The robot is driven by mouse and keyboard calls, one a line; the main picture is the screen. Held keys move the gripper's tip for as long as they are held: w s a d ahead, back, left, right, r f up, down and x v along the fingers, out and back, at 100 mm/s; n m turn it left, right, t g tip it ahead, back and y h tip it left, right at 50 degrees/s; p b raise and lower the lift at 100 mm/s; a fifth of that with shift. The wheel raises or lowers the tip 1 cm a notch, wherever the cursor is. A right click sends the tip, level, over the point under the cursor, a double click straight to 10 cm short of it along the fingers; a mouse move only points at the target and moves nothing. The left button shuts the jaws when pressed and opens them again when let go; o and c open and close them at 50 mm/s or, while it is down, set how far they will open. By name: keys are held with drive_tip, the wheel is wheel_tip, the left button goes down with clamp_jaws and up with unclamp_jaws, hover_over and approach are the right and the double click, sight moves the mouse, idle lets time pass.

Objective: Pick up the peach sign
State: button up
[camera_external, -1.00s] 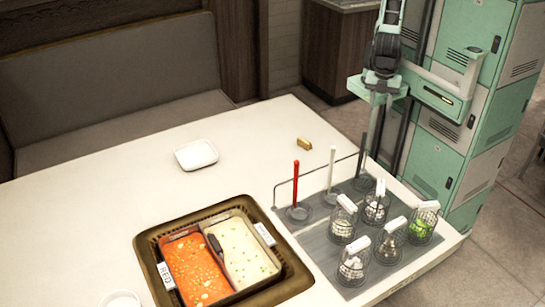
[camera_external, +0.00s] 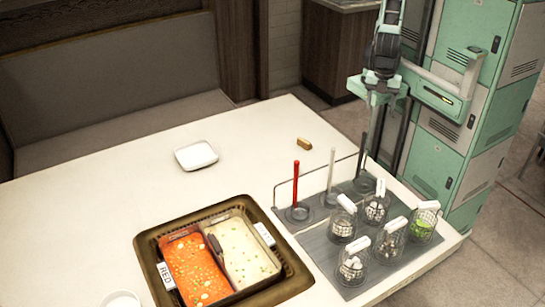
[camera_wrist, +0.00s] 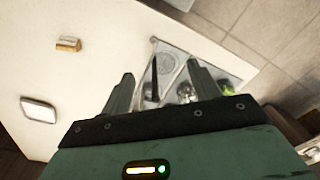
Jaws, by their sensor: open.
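A small tan, peach-like block (camera_external: 304,144) lies on the white table, left of the rack. In the wrist view this block (camera_wrist: 68,44) shows a pale face at the upper left. No lettering on it can be read, so I cannot tell if it is the peach sign. My gripper (camera_external: 379,103) is above the table's far right edge, to the right of the block and apart from it. In the wrist view my gripper (camera_wrist: 161,85) has its two fingers spread, with a dark upright handle seen between them; nothing is held.
A grey rack (camera_external: 320,235) holds upright red, white and black handles and several wire baskets. A brown-rimmed sauce well (camera_external: 150,240) has orange and cream sauces and white labels. A white dish (camera_external: 196,155) is left of the block. The table's left side is clear.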

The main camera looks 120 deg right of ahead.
drive_tip(key=shift+o, duration=1.4)
